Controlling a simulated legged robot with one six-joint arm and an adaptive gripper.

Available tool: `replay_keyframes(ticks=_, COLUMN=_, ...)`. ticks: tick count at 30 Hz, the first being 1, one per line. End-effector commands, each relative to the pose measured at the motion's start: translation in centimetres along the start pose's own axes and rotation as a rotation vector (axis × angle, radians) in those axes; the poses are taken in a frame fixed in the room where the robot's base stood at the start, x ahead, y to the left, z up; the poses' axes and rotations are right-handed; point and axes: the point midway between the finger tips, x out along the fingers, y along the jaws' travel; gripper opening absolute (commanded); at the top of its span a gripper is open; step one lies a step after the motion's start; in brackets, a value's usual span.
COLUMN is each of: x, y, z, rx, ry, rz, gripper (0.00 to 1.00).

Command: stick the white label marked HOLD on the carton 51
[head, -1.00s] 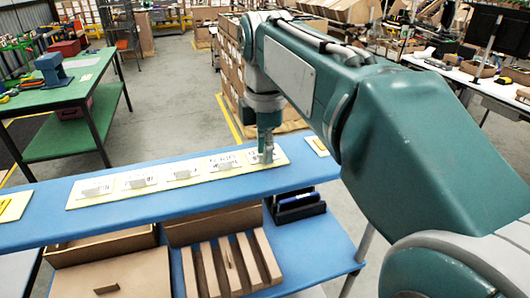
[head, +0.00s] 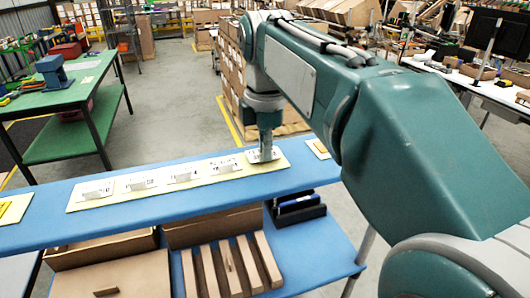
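Several white labels with dark marks stand in a row on a pale yellow strip (head: 200,187); the leftmost label (head: 97,192) is clear of my arm. The print is too small to read, so I cannot tell which label says HOLD. My gripper (head: 264,150) points down at the rightmost label (head: 262,156), at or just above it. Its fingers are small and mostly hidden, so I cannot tell whether it holds the label. Stacked brown cartons (head: 232,78) stand behind the blue table, partly covered by my arm. No number 51 is readable.
The strip lies on a long blue table (head: 150,210). Open cardboard boxes (head: 105,247) and a slatted carton (head: 235,268) sit on the lower level. A green table (head: 60,88) stands left. Grey floor (head: 165,95) between is clear.

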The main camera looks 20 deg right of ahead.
Motion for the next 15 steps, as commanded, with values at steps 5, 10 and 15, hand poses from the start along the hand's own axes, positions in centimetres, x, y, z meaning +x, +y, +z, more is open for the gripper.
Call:
replay_keyframes(ticks=5, x=-0.6, y=0.0, z=0.0, rx=0.000, ry=0.000, rz=0.000, gripper=0.00)
replay_keyframes(ticks=10, x=-1.2, y=0.0, z=0.0, rx=0.000, ry=0.000, rz=-0.001, gripper=0.00)
replay_keyframes(ticks=15, x=-1.8, y=0.0, z=0.0, rx=0.000, ry=0.000, rz=-0.001, gripper=0.00)
